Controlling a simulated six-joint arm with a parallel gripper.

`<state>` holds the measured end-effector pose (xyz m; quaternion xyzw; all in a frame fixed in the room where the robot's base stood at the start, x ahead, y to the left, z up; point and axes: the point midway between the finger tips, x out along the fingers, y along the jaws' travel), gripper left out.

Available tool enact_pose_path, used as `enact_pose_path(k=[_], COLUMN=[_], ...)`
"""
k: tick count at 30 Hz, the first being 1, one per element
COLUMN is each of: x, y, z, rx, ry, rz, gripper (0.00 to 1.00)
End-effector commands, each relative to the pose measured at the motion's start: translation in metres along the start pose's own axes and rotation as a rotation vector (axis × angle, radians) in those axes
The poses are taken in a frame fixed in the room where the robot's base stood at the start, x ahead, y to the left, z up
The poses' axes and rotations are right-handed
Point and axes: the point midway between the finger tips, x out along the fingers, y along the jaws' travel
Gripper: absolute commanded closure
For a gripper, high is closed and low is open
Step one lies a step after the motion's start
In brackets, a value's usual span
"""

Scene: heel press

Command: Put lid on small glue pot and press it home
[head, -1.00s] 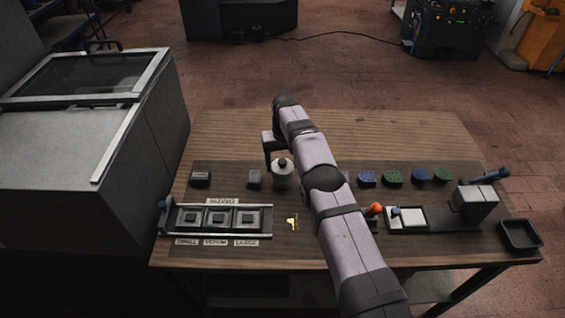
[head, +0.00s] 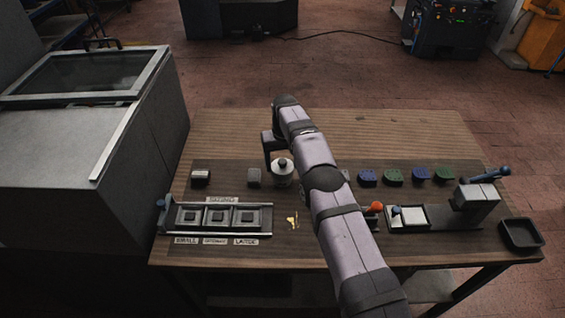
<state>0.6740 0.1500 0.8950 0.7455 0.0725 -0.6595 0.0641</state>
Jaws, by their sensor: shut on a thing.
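My arm crosses in from the lower right and hides part of the bench.
A rail with size labels and three square blocks (head: 218,217) lies front left. A grey block (head: 254,177) stands left of the pot. Blue and green pieces (head: 393,176) line the right. A press (head: 476,202) and black tray (head: 521,234) are far right. The rear bench is clear.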

Motion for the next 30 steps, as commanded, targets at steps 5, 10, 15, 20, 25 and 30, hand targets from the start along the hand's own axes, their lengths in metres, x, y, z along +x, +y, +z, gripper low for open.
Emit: enact_pose_path(k=[5, 10, 15, 20, 25, 30], x=[0.002, 0.005, 0.007, 0.009, 0.011, 0.013], y=[0.0, 0.0, 0.0, 0.0, 0.0, 0.0], z=[0.0, 0.001, 0.001, 0.001, 0.001, 0.002], rx=[0.0, 0.0, 0.0, 0.0, 0.0, 0.0], ry=[0.0, 0.0, 0.0, 0.0, 0.0, 0.0], rz=[0.0, 0.0, 0.0, 0.0, 0.0, 0.0], gripper=[0.48, 0.48, 0.48, 0.48, 0.48, 0.48])
